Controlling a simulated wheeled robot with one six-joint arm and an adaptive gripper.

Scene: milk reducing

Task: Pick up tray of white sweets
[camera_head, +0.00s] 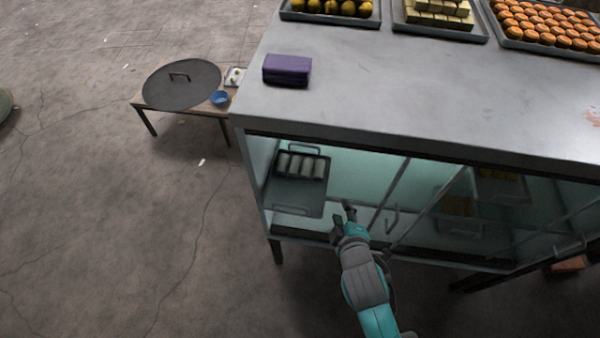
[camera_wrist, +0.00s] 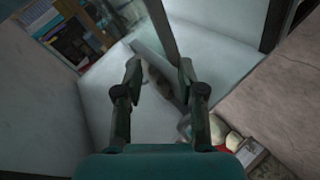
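The tray of white sweets (camera_head: 297,197) is inside the glass-fronted cabinet at its left end. Several pale, rounded sweets (camera_head: 302,165) lie in a row at its back, and the front part of the tray is bare. A handle shows at its back edge. My gripper (camera_head: 346,211) is at the cabinet's front, just right of the tray's front corner and apart from it in the picture. In the wrist view my gripper (camera_wrist: 160,66) has its two fingers spread with nothing held between them. I cannot clearly make out the tray in the wrist view.
The cabinet's metal top (camera_head: 400,85) holds a purple box (camera_head: 287,70) and trays of sweets along the back. A glass door handle (camera_head: 392,219) is right of my gripper. More trays (camera_head: 458,208) are inside at right. A low table (camera_head: 205,104) stands left; open floor lies beyond.

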